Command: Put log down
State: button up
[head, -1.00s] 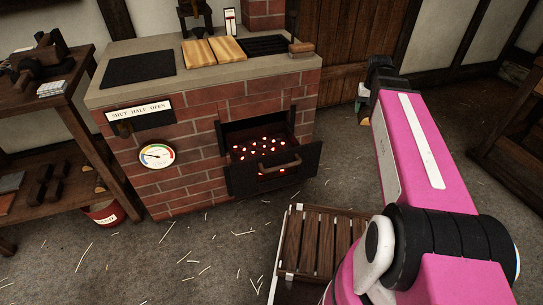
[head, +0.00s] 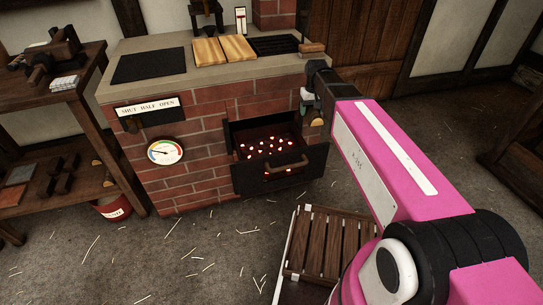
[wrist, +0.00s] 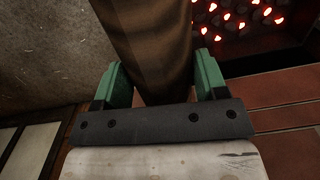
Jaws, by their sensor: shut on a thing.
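My gripper (wrist: 160,70) is shut on a brown log (wrist: 147,35), with one green finger on each side of it in the wrist view. In the head view my gripper (head: 309,100) is small at the right front corner of the brick stove (head: 200,170). The log's pale tan end (head: 317,121) shows just below it; the rest of the log is mostly hidden there. The firebox (head: 272,142) stands open left of my gripper, with glowing embers inside. The embers also show at the top right of the wrist view (wrist: 240,14).
The open firebox door (head: 302,170) juts out low at the front. A slatted wooden rack (head: 325,243) is on the floor below my arm. A shelf table (head: 95,75) and red bucket (head: 112,207) stand left.

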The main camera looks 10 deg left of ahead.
jog(key=s+a+n, duration=0.1)
jog(key=a, duration=0.4)
jog(key=shift+n, duration=0.3)
jog(key=shift+s+a+f, duration=0.15)
jog(key=shift+a+f, duration=0.25)
jog(key=shift+f, duration=3.3)
jog(key=shift+s+a+f, duration=0.2)
jog(key=shift+a+f, duration=0.2)
jog(key=shift+f, duration=3.35)
jog(key=shift+s+a+f, duration=0.15)
jog(key=shift+a+f, duration=0.25)
jog(key=shift+f, duration=3.3)
jog(key=shift+f, duration=0.1)
jog(key=o, duration=1)
jog(key=shift+o, duration=0.2)
notch_tip(320, 180, up, 12)
